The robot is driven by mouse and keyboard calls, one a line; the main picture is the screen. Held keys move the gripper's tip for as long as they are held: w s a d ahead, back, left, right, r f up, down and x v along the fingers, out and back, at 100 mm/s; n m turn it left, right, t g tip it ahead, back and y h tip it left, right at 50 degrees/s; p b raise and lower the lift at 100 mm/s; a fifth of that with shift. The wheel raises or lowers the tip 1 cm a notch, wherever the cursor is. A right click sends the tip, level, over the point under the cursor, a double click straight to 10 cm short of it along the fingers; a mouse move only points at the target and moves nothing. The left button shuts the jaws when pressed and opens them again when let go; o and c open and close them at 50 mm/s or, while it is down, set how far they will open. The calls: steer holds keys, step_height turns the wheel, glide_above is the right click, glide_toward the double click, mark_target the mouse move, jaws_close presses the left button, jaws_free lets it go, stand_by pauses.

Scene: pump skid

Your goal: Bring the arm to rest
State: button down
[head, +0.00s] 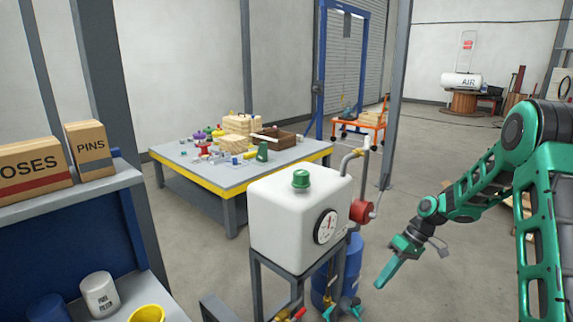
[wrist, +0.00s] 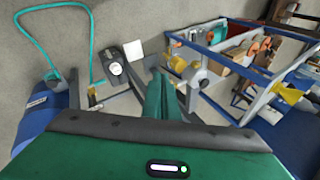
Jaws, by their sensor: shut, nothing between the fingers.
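My arm enters the head view from the right, green and dark grey, bent at its joints. My gripper (head: 382,280) hangs out in front, pointing down and to the left, beside the pump skid and apart from it. It is shut and empty. In the wrist view its green fingers (wrist: 166,92) lie together above the grey floor. The white tank (head: 288,222) with a green cap (head: 301,179) and a round gauge (head: 326,227) stands on a dark frame to the left of my gripper.
A blue cylinder (head: 350,270) stands under and behind the tank, with a red fitting (head: 361,211) above. A table (head: 210,177) with several objects is farther back. A shelf (head: 75,205) with boxes is at left. Bare floor (head: 425,150) lies behind my arm.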

steer(key=s+d+r+m+t+h, duration=0.1)
steer(key=s+d+r+m+h, duration=0.2)
steer(key=s+r, duration=0.45)
steer(key=s+d+r+m+h, duration=0.1)
steer(key=s+d+r+m, duration=0.2)
steer(key=s+d+r, duration=0.4)
steer(key=s+d+r+m+h, duration=0.1)
steer(key=s+r+m, duration=0.1)
steer(key=s, duration=0.9)
steer(key=s+r+m+h, duration=0.1)
steer(key=s+m, duration=0.3)
steer(key=s, duration=0.7)
steer(key=shift+d+r+t, duration=0.3)
steer(key=shift+d+r, duration=0.1)
steer(key=shift+r, duration=0.05)
steer(key=shift+w+f, duration=0.25)
steer(key=shift+w, duration=0.35)
